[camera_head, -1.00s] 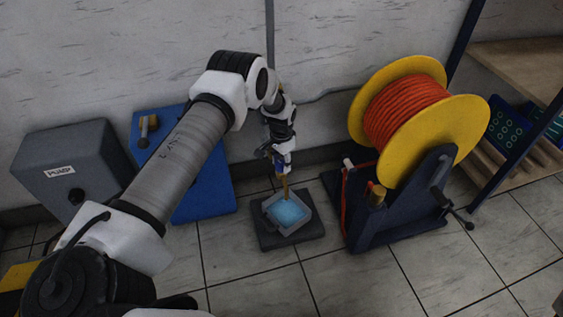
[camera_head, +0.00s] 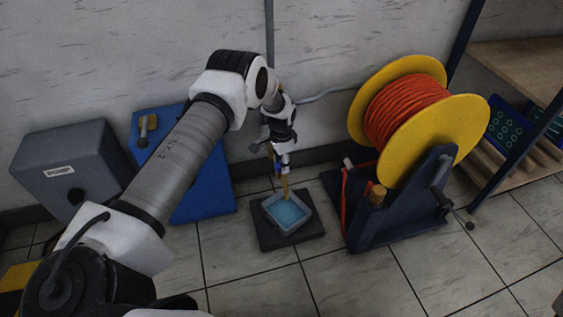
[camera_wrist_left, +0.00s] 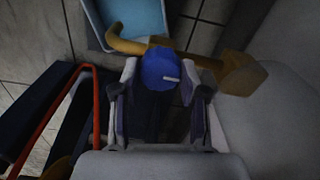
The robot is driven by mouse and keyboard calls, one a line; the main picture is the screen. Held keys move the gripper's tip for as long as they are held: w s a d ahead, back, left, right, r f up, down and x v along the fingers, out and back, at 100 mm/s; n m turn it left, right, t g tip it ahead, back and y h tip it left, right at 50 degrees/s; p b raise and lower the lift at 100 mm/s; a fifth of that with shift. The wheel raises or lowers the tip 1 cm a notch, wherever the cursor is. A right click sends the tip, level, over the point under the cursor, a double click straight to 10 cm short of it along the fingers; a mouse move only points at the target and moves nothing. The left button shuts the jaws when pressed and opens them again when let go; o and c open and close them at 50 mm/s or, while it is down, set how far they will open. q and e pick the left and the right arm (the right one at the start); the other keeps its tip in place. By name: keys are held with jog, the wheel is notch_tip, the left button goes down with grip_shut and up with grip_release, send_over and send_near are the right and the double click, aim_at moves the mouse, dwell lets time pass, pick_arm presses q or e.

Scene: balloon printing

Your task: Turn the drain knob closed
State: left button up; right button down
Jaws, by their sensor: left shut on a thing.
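The drain knob (camera_wrist_left: 162,68) is a round blue cap with a short white mark. It sits at a brass drain pipe (camera_wrist_left: 126,42) in the left wrist view. My left gripper (camera_wrist_left: 160,84) is shut on the knob, with one finger on each side of it. The mark points roughly sideways, towards the right. In the head view the left gripper (camera_head: 281,160) is low by the wall, and the brass spout (camera_head: 285,187) hangs below it over a tray (camera_head: 270,222) of blue liquid. The knob is mostly hidden there. My right gripper is not in view.
A yellow reel (camera_head: 467,125) with orange hose stands on a dark frame to the right. A grey pump box (camera_head: 70,165) and a blue panel (camera_head: 205,190) stand to the left. The tray rests on a dark base plate (camera_head: 300,235). Floor in front is clear.

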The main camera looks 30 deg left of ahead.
pick_arm(q)
jog(key=o, duration=1.1)
jog(key=shift+o, duration=0.2)
notch_tip(320, 180, up, 12)
